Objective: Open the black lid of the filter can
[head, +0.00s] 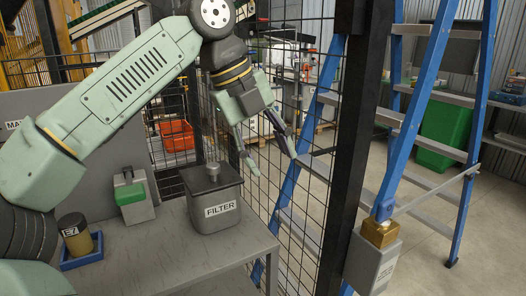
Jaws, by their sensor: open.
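The filter can (217,212) is a grey square-sided container labelled FILTER, near the right end of the grey table. Its black lid (208,179) lies flat on top and looks closed, with a grey cylindrical knob (213,170) standing on it. My gripper (274,166) is open and empty, its fingers pointing down, to the right of the can and a little above lid height in the picture. It appears apart from the lid. My arm reaches across from the left, above the can. Nothing hides the lid's front edge.
The grey table (190,258) also holds a grey box with a green front (132,195) and a dark-topped yellow canister (75,236) in a blue tray (84,262). A black mesh fence (303,215) and post stand close at right, with a blue ladder (415,110) beyond.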

